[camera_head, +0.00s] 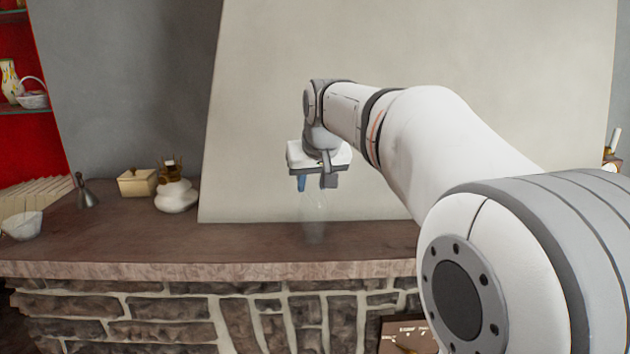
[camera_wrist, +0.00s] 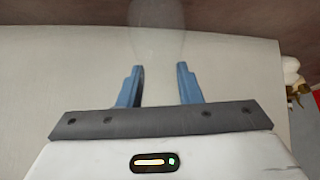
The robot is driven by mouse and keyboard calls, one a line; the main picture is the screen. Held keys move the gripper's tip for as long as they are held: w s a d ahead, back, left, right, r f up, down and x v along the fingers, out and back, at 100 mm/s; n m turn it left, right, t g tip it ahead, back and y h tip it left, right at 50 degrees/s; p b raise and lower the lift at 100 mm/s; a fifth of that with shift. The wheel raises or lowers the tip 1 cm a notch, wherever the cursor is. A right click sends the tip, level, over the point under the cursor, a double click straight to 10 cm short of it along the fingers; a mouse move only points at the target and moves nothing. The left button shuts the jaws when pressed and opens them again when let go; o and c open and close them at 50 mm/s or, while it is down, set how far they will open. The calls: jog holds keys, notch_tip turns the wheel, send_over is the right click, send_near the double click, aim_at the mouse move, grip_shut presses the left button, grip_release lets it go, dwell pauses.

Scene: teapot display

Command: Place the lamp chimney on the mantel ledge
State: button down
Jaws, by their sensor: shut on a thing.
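The lamp chimney (camera_head: 314,218) is a faint, clear glass tube below my gripper (camera_head: 315,184) in the head view. It looks upright, with its lower end at or just above the mantel ledge (camera_head: 250,243); I cannot tell whether it touches. In the wrist view the clear chimney (camera_wrist: 158,42) shows between and beyond the blue fingertips of my gripper (camera_wrist: 160,70). The fingers stand apart with the glass between them. The ledge is a brown slab with a pale front edge on a stone base.
Left on the ledge stand a white round pot (camera_head: 176,196), a cream lidded box (camera_head: 137,182), a grey metal funnel-like piece (camera_head: 85,192) and a white bowl (camera_head: 22,226). A pale slanted chimney breast (camera_head: 260,120) rises behind. The ledge around the glass is clear.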

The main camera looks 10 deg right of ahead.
jog(key=c, duration=1)
grip_release()
jog(key=shift+f, duration=0.1)
jog(key=shift+c, duration=0.2)
jog(key=v, duration=1.2)
jog(key=s+f+g, duration=0.1)
jog(key=s+f, duration=0.9)
jog(key=f, duration=0.4)
jog(key=s+f+g, duration=0.2)
jog(key=s+f, duration=0.9)
jog(key=f, duration=0.4)
jog(key=shift+f, duration=0.25)
jog(key=shift+a, duration=0.1)
